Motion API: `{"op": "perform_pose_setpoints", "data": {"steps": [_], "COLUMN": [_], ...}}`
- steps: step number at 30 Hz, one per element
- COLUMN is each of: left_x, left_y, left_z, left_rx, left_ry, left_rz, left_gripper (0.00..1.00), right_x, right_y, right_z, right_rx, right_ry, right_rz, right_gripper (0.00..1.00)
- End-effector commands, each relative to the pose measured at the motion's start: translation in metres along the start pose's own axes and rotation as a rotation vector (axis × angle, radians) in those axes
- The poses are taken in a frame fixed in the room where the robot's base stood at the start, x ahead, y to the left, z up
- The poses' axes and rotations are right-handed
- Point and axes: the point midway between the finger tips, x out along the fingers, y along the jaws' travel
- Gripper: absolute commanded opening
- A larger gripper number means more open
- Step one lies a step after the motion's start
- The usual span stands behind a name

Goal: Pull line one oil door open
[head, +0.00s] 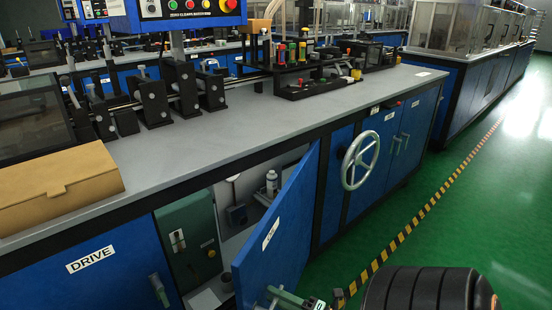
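A blue cabinet door (282,232) with a small white label stands partly open under the long bench, swung out from its right edge. I take it to be the oil door; its label is too slanted to read surely. My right gripper (276,296) is at the bottom edge of the view, against the outer face of the door low down, where a handle would be. The frame edge cuts it off, so I cannot tell whether its fingers are closed. My dark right arm shows at the lower right. My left gripper is out of view.
Inside the opening are a white bottle (271,183) and a dark green box (189,240). The DRIVE door (112,267) is shut on the left. A handwheel (360,160) juts out right of the open door. Green floor with a striped line (400,236) is clear.

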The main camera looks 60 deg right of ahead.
Motion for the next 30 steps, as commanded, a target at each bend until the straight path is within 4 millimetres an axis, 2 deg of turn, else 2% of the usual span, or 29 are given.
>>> {"op": "perform_pose_setpoints", "data": {"steps": [1, 4, 14, 17, 25, 30], "left_x": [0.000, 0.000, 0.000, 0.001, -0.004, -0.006], "left_y": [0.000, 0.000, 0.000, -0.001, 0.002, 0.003], "left_z": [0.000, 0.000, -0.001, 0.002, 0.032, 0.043], "left_rx": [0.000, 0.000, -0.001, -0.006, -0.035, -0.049], "left_ry": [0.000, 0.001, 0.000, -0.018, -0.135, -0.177], "left_rz": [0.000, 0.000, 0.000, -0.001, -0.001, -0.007], "left_gripper": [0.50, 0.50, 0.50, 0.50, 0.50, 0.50], "right_x": [0.000, 0.000, -0.005, -0.018, -0.077, -0.106], "right_y": [0.000, 0.000, -0.001, 0.000, -0.001, -0.001], "right_z": [0.000, -0.001, -0.001, -0.001, -0.001, 0.000], "right_rx": [0.000, 0.000, 0.000, -0.001, 0.000, 0.001], "right_ry": [0.000, 0.001, 0.001, 0.001, 0.000, 0.000], "right_rz": [0.000, 0.000, -0.002, -0.003, -0.005, -0.004], "right_gripper": [0.39, 0.50, 0.50, 0.50, 0.50, 0.50]}}
